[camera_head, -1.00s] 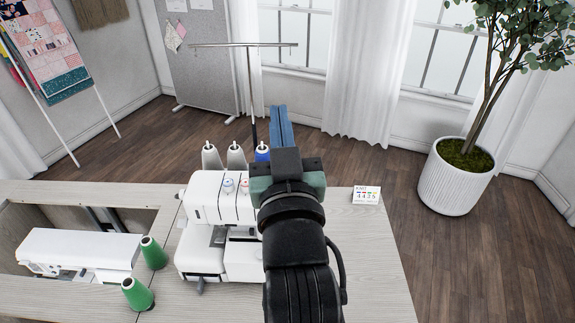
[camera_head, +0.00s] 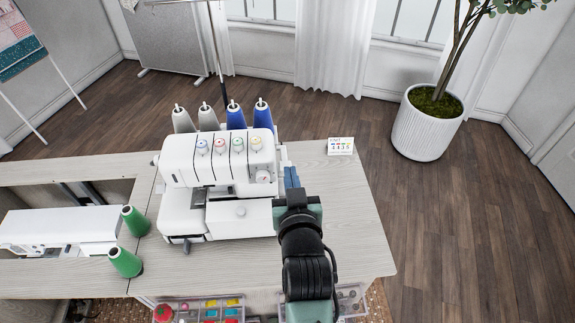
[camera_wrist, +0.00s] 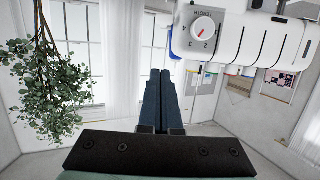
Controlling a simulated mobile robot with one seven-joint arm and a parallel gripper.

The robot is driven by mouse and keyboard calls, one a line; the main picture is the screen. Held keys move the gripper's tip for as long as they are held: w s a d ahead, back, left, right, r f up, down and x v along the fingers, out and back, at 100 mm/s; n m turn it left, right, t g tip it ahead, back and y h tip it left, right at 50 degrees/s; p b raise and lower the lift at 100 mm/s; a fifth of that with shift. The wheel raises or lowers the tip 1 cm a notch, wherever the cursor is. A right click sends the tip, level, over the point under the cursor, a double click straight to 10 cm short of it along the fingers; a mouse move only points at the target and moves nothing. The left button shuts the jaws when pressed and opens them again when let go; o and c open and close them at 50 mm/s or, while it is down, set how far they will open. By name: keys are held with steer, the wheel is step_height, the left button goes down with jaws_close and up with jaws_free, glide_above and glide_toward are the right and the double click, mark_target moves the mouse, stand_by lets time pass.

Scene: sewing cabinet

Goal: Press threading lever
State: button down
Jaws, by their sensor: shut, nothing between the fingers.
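The white serger sewing machine (camera_head: 222,172) stands on the cabinet top, with coloured tension dials on its front and a round dial at its right end. In the wrist view, upside down, its body (camera_wrist: 262,38) and the round dial with a red mark (camera_wrist: 203,27) show at upper right. I cannot make out the threading lever for certain in either view. My gripper (camera_head: 290,170) is beside the machine's right end, its blue fingers together and empty. In the wrist view the fingertips (camera_wrist: 160,72) are below and left of the dial, with a visible gap in the picture.
Grey and blue thread cones (camera_head: 236,117) stand behind the machine. Two green cones (camera_head: 126,262) are at its left, near a second white machine (camera_head: 58,228) in the recess. A small card (camera_head: 341,146) lies at the back right. The cabinet top (camera_head: 350,215) right of my arm is clear.

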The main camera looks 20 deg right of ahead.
glide_above(288, 164)
steer(key=s+a, duration=0.1)
steer(key=s, duration=0.1)
steer(key=f, duration=0.3)
steer(key=f+p, duration=0.1)
steer(key=shift+s+f, duration=0.3)
steer(key=shift+f, duration=0.65)
steer(key=shift+a+f+b, duration=0.1)
steer(key=shift+f+b, duration=0.1)
steer(key=shift+b, duration=0.15)
steer(key=shift+s+f+t+b, duration=0.1)
steer(key=shift+t+b, duration=0.2)
steer(key=shift+b, duration=0.35)
